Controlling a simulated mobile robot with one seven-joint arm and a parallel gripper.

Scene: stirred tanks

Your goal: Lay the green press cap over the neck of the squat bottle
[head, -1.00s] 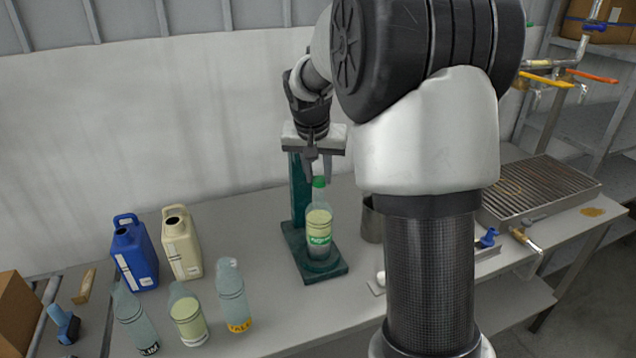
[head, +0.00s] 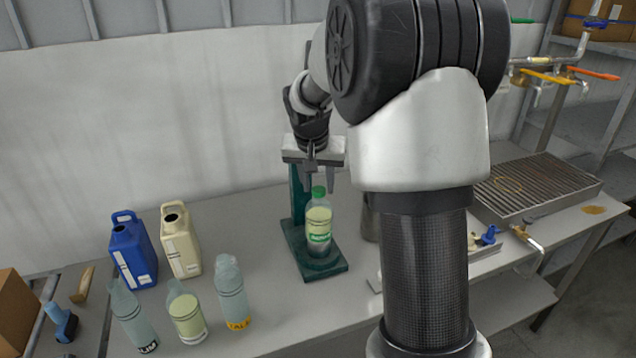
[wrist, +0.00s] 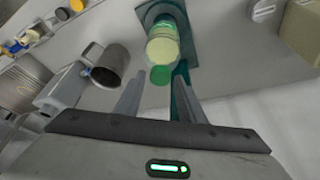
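The squat bottle (head: 318,226), clear with yellowish liquid and a green label, stands upright on the teal base of the press stand. The green press cap (head: 319,192) sits at the top of its neck; whether it is fully seated I cannot tell. In the wrist view the cap (wrist: 160,75) shows as a green disc in front of the bottle (wrist: 162,47). My gripper (head: 321,186) is over the bottle, pointing down, with its fingertips on either side of the cap. In the wrist view the gripper (wrist: 160,78) looks open, with a gap beside the cap.
The teal press stand (head: 298,240) rises close behind and left of the bottle. A metal mug (wrist: 112,66) stands near it. A blue jug (head: 133,252), a cream jug (head: 181,245) and several bottles stand to the left. A metal grate (head: 537,187) lies at right.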

